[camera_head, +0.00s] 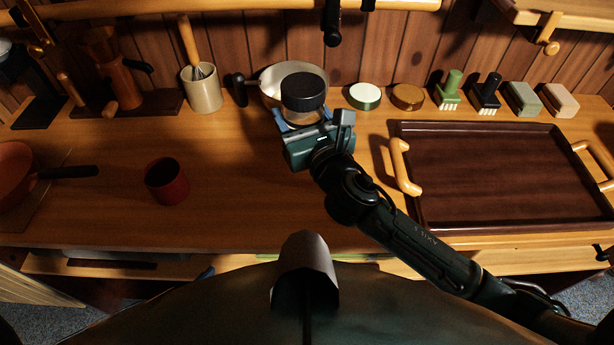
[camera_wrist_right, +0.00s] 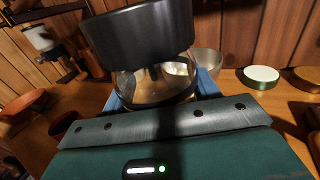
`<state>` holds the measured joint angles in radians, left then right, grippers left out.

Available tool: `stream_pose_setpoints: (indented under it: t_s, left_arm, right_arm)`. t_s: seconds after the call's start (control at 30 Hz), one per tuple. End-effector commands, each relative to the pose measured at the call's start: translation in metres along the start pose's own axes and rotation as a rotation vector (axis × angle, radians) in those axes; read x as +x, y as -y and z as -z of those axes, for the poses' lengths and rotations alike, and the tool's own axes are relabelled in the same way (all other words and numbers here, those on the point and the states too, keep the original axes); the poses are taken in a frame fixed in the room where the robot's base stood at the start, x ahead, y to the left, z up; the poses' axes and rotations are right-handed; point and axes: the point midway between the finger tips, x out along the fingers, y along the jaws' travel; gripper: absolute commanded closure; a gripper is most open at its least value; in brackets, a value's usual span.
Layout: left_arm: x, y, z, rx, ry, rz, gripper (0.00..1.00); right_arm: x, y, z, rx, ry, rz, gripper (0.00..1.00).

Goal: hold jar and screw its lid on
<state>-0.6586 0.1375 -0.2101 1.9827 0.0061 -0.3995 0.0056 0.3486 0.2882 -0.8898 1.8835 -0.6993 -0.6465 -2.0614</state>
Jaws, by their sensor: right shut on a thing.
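A clear jar (camera_head: 303,116) with a wide black lid (camera_head: 303,88) at its top is near the middle of the counter in the head view. My right gripper (camera_head: 304,125) is shut on the jar's lower part, with blue fingers on either side. In the right wrist view, the clear jar (camera_wrist_right: 157,88) is between the blue fingers (camera_wrist_right: 160,95) and the black lid (camera_wrist_right: 138,36) is above it, looking offset to the left. I cannot tell whether the lid is seated or threaded. My left gripper is not in view.
A metal pan (camera_head: 270,82) is behind the jar. A green-and-white round tin (camera_head: 364,96) and a brown tin (camera_head: 408,97) stand to its right. A dark tray (camera_head: 490,165) fills the right side. A red cup (camera_head: 166,182) stands at the left, with clear counter around it.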

Motion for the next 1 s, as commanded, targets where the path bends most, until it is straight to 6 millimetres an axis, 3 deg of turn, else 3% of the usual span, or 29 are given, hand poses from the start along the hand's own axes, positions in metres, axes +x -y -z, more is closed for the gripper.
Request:
stream_pose_setpoints:
  t_s: [0.17,0.5,0.87,1.0]
  left_arm:
    - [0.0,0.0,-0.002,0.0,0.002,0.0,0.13]
    - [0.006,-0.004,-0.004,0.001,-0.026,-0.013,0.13]
    - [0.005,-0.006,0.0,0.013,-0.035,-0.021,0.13]
    - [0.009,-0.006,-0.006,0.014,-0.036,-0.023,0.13]
  right_arm:
    - [0.0,0.0,0.002,0.001,0.002,0.0,1.0]
    - [0.0,0.0,0.058,0.001,0.002,0.0,1.0]
    - [0.0,0.0,0.061,0.001,0.004,0.0,1.0]
    - [0.0,0.0,0.078,0.001,0.0,0.0,1.0]
